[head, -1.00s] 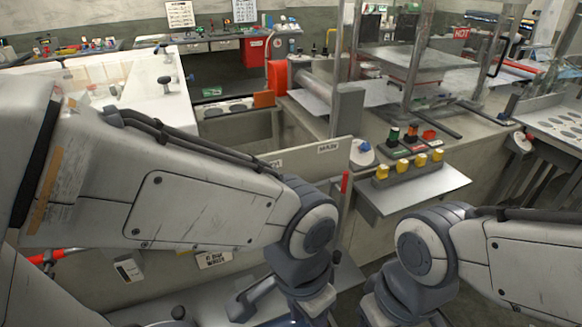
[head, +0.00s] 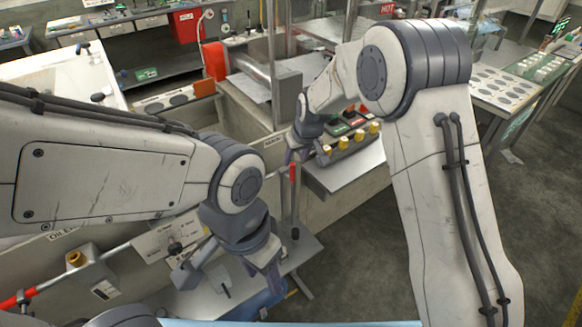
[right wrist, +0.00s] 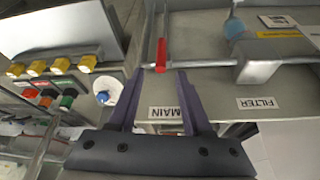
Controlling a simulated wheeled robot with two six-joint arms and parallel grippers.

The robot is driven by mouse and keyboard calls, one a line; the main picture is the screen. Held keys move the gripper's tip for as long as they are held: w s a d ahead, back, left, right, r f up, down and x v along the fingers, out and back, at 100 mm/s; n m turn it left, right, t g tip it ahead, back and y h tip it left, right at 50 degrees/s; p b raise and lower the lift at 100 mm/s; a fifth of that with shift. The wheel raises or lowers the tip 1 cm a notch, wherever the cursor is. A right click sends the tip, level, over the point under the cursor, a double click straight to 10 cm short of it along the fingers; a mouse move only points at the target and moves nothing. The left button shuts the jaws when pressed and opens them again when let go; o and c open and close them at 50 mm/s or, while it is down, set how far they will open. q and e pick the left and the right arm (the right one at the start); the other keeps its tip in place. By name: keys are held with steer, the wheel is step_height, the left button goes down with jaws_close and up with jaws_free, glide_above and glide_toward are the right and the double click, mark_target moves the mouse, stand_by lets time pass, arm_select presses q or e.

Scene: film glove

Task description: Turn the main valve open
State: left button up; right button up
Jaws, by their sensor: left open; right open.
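A red lever handle (head: 293,172) stands upright on a pipe in front of the concrete wall, near a white MAIN label (head: 273,141). In the right wrist view, the red handle (right wrist: 161,54) shows just beyond my right gripper's fingertips, roughly in line with the gap between them. The MAIN label (right wrist: 165,113) lies between the fingers in that view. My right gripper (right wrist: 155,74) is open and empty; in the head view it (head: 297,152) is partly hidden by its arm. My left gripper (head: 268,278) is lower down, beside the metal shelf; its fingertips are unclear.
A console with yellow knobs (head: 358,136) stands right of the handle. A blue-topped fitting (right wrist: 236,30) and a FILTER label (right wrist: 258,103) are at the other side. Open floor (head: 355,265) lies at lower right.

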mark_target(291, 171)
steer(key=p+x, duration=0.2)
steer(key=x, duration=0.7)
steer(key=shift+f, duration=0.25)
jaws_close()
steer(key=shift+r, duration=0.1)
stand_by(0.9)
